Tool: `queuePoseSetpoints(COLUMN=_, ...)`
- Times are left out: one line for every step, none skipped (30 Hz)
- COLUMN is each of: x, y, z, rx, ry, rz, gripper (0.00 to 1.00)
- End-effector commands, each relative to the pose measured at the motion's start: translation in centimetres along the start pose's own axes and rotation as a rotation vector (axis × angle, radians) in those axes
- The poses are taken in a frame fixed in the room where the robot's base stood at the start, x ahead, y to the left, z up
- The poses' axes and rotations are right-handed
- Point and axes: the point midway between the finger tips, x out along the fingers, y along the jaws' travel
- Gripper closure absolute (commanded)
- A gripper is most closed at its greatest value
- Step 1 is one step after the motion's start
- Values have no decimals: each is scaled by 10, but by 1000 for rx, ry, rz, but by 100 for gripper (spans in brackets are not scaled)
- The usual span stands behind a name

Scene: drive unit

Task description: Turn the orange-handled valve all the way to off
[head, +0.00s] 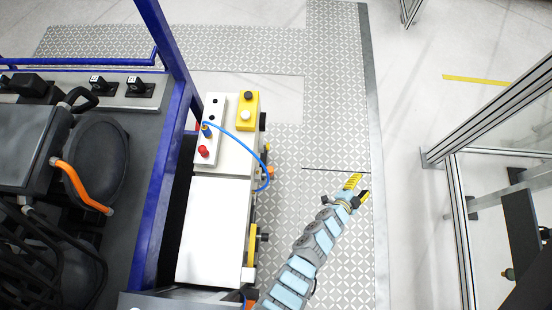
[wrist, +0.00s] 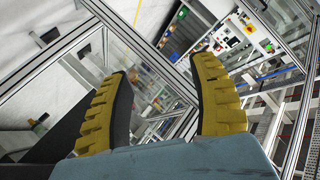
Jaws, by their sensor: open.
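My gripper (head: 358,189) is open and empty over the patterned floor, to the right of the white cabinet (head: 208,225). In the wrist view its two yellow and black fingers (wrist: 160,72) stand apart with nothing between them. A small orange part (head: 269,173) shows on the right side of the cabinet, by the blue hose; another orange bit (head: 249,303) shows lower down. I cannot tell which of these is the valve handle or how it is turned. My gripper is well apart from both. No orange valve handle is clear in the wrist view.
A blue hose (head: 267,165) loops off the cabinet top. A yellow button box (head: 248,110) and a red knob (head: 204,151) sit there. A blue frame (head: 165,180) stands left, an aluminium-framed glass enclosure (head: 460,205) right.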

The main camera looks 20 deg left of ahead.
Motion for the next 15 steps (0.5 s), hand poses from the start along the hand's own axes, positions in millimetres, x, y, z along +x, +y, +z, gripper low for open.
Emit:
queuePoseSetpoints(x=13, y=30, z=36, rx=45, ry=-76, rz=48, gripper=39)
queuePoseSetpoints(x=16, y=44, z=54, rx=75, ry=-123, rz=78, gripper=39)
queuePoseSetpoints(x=18, y=62, z=79, rx=115, ry=-190, rz=117, gripper=39)
queuePoseSetpoints(x=19, y=72, z=95, rx=145, ry=-235, rz=142, gripper=39)
queuePoseSetpoints(x=20, y=83, z=112, rx=179, ry=-282, rz=167, gripper=39)
queuePoseSetpoints(x=20, y=96, z=134, rx=225, ry=-343, rz=201, gripper=39)
queuePoseSetpoints(x=19, y=105, z=151, rx=259, ry=-389, rz=226, gripper=39)
queuePoseSetpoints(x=16, y=114, z=168, rx=293, ry=-437, rz=250, gripper=39)
queuePoseSetpoints(x=14, y=123, z=189, rx=342, ry=-496, rz=280, gripper=39)
queuePoseSetpoints(x=10, y=129, z=205, rx=381, ry=-543, rz=301, gripper=39)
queuePoseSetpoints(x=8, y=134, z=219, rx=419, ry=-585, rz=321, gripper=39)
queuePoseSetpoints(x=2, y=140, z=239, rx=470, ry=-646, rz=347, gripper=39)
queuePoseSetpoints(x=-1, y=143, z=252, rx=510, ry=-689, rz=365, gripper=39)
queuePoseSetpoints(x=-5, y=145, z=265, rx=551, ry=-732, rz=380, gripper=39)
queuePoseSetpoints(x=-11, y=147, z=282, rx=607, ry=-791, rz=401, gripper=39)
